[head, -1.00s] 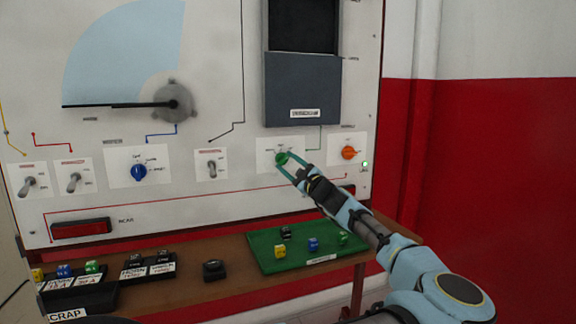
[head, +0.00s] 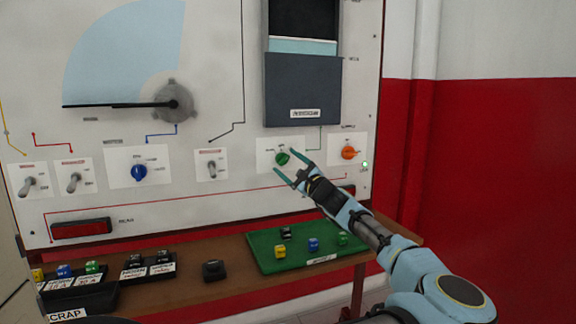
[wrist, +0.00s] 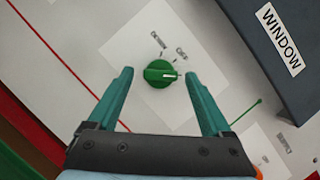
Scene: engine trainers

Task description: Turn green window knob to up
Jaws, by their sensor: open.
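The green window knob (head: 283,158) sits on a white plate low on the panel. In the wrist view the knob (wrist: 159,73) shows a white mark pointing right, toward my right finger. Two small labels show above it, too small to read surely; any label behind the finger is hidden. My gripper (head: 284,161) is open, with its teal fingers on either side of the knob and apart from it. In the wrist view my gripper (wrist: 157,62) frames the knob with gaps on both sides. The window display (head: 302,45) above has a pale blue strip over its grey lower panel.
An orange knob (head: 348,152) is close on the right. A toggle switch (head: 212,169) and a blue knob (head: 138,172) are to the left. Below, a green tray (head: 265,262) with several small blocks lies on the brown shelf.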

